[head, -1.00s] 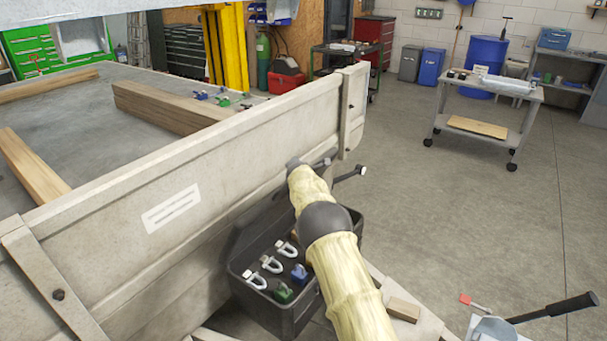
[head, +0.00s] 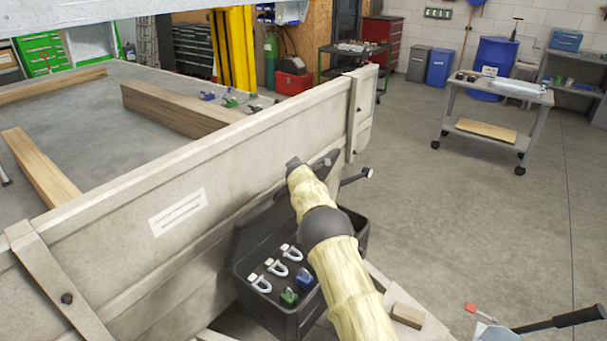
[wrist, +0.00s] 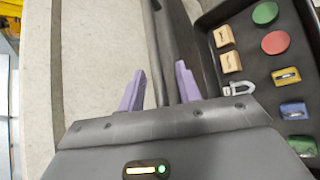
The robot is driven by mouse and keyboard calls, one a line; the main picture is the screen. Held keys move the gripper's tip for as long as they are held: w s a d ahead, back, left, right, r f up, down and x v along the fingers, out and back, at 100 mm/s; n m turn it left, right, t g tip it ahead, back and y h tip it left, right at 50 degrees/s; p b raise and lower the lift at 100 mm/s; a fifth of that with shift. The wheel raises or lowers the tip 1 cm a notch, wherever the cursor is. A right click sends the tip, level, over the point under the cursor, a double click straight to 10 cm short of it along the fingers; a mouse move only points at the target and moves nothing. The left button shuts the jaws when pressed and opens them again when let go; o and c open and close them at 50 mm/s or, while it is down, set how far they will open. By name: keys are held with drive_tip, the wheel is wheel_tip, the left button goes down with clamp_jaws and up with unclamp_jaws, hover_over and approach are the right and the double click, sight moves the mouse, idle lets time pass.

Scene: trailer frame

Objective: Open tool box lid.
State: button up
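The black tool box (head: 272,318) sits against the trailer's side panel. Its lid (head: 262,232) stands raised at the back, leaning towards the panel. Shackles and small blue and green items lie inside. In the wrist view the dark lid (wrist: 176,35) runs just beyond my gripper (wrist: 159,88), and the tray of the box (wrist: 246,100) is to the right with several small parts. My gripper's two purple fingers are apart with nothing held between them. In the head view my arm crosses over the box and hides its right part and my fingers.
The pale trailer side panel (head: 120,255) is close to the lid and my gripper. A wooden block (head: 407,315) lies right of the box. A wheeled cart (head: 495,95) stands farther off. The floor (head: 460,220) between is clear.

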drive_tip(key=shift+s+a+r, duration=0.1)
drive_tip(key=shift+s, duration=0.1)
drive_tip(key=b+v, duration=0.3)
drive_tip(key=v, duration=1.3)
drive_tip(key=shift+s+r+b, duration=0.2)
drive_tip(key=shift+s+b, duration=0.15)
